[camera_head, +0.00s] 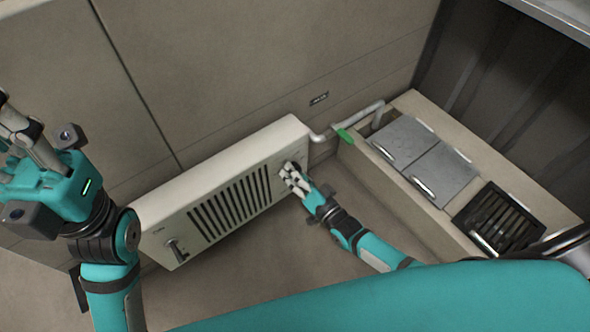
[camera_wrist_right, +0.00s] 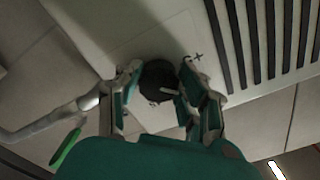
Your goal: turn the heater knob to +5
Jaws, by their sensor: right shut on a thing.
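The heater (camera_head: 160,212) is a long cream box with a dark slotted grille, against the wall in the head view. Its dark round knob (camera_wrist_right: 158,82) shows in the right wrist view, with a light pointer mark on it and a plus sign on the panel beside it. My right gripper (camera_head: 292,172) is at the heater's right end; in the right wrist view its fingers (camera_wrist_right: 157,88) are on both sides of the knob, shut on it. The knob's numbers are too small to read. My left gripper (camera_head: 15,135) is raised at the left edge, partly cut off, away from the heater.
A pipe (camera_head: 372,112) with a green valve handle (camera_head: 345,135) runs from the heater's right end. A cabinet with grey lids (camera_head: 440,172) and a black grate (camera_head: 492,218) stands at the right.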

